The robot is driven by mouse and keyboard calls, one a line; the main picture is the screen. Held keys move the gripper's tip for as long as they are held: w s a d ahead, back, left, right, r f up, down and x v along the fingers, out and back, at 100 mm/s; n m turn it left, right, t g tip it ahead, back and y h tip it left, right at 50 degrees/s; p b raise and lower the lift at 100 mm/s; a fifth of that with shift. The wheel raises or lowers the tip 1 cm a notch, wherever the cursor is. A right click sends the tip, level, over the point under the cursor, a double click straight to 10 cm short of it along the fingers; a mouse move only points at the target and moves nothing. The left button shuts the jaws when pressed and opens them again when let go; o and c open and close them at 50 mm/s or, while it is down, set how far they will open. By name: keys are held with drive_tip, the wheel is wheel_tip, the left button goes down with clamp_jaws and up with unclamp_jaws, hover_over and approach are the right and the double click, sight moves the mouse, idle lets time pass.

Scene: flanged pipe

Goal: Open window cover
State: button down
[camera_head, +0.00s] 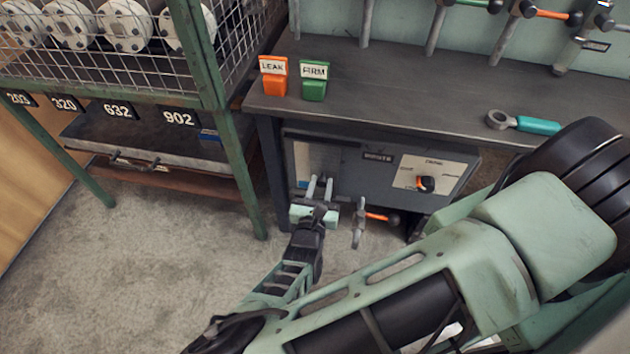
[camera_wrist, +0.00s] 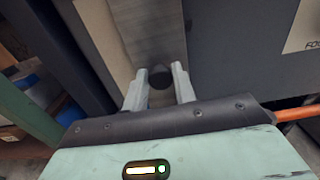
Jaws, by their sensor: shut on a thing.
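The window cover (camera_head: 318,160) is a flat grey metal plate at the left of the dark box front under the bench. In the wrist view the cover (camera_wrist: 148,35) runs up from my fingertips and has a dark round knob (camera_wrist: 160,76) at its lower part. My gripper (camera_head: 320,181) is at the cover's lower part. In the wrist view my gripper (camera_wrist: 158,77) has its two pale fingers on either side of the knob, shut on it. The knob is hidden in the head view. What lies behind the cover cannot be seen.
The box (camera_head: 380,170) also carries a panel with an orange-marked dial (camera_head: 426,184). An orange-handled valve (camera_head: 372,216) is just right of my gripper. LEAK (camera_head: 274,80) and FIRM (camera_head: 314,84) blocks stand on the bench. A wire-mesh rack (camera_head: 120,50) stands left; open floor lies below.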

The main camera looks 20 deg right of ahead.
drive_tip(key=shift+s+d+p, duration=0.55)
drive_tip(key=shift+s+d, duration=0.2)
drive_tip(key=shift+d, duration=0.15)
drive_tip(key=c, duration=1.2)
unclamp_jaws()
drive_tip(key=shift+o, duration=0.2)
